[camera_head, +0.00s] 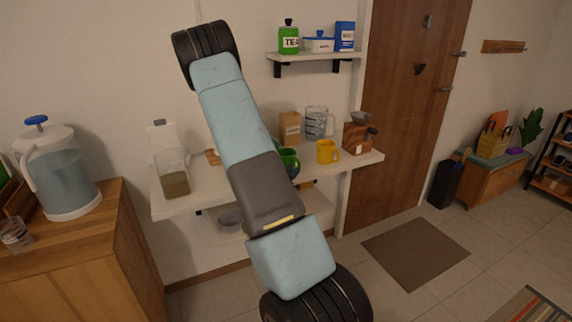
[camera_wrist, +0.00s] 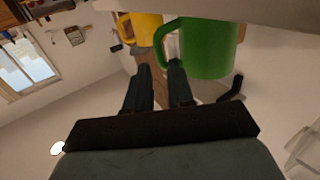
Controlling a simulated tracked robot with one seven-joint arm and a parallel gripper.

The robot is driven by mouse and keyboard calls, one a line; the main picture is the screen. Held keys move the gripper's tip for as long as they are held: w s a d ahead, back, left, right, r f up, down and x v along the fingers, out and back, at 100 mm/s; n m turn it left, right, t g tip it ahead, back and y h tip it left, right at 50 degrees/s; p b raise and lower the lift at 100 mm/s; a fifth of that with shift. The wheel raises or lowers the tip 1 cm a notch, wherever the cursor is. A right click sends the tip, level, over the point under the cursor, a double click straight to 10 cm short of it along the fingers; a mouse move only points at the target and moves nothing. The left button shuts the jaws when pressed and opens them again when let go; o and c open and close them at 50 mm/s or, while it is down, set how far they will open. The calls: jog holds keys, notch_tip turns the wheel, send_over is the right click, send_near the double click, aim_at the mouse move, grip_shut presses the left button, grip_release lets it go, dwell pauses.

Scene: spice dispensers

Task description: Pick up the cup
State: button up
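A green cup (camera_head: 290,165) stands on the wall shelf, partly hidden by my arm. A yellow cup (camera_head: 327,151) stands to its right. In the wrist view, which is upside down, the green cup (camera_wrist: 210,48) is large and close, with its handle toward my fingers. The yellow cup (camera_wrist: 145,28) is farther off to its left. My gripper (camera_wrist: 159,67) is open, with a gap between its two dark fingers. The right fingertip is close to the green handle; I cannot tell whether they touch. My arm hides the gripper in the head view.
The shelf (camera_head: 190,202) also holds a glass jar (camera_head: 173,175), a cardboard box (camera_head: 290,128), a measuring jug (camera_head: 318,122) and a wooden grinder (camera_head: 355,138). A smaller shelf (camera_head: 315,56) is above. A wooden cabinet (camera_head: 100,245) with a water dispenser (camera_head: 62,170) stands left.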

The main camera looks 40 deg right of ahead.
jog(key=shift+f+x, duration=0.15)
jog(key=shift+x, duration=1.35)
jog(key=shift+f+x, duration=0.15)
jog(key=shift+x, duration=1.35)
jog(key=shift+c, duration=0.2)
grip_shut()
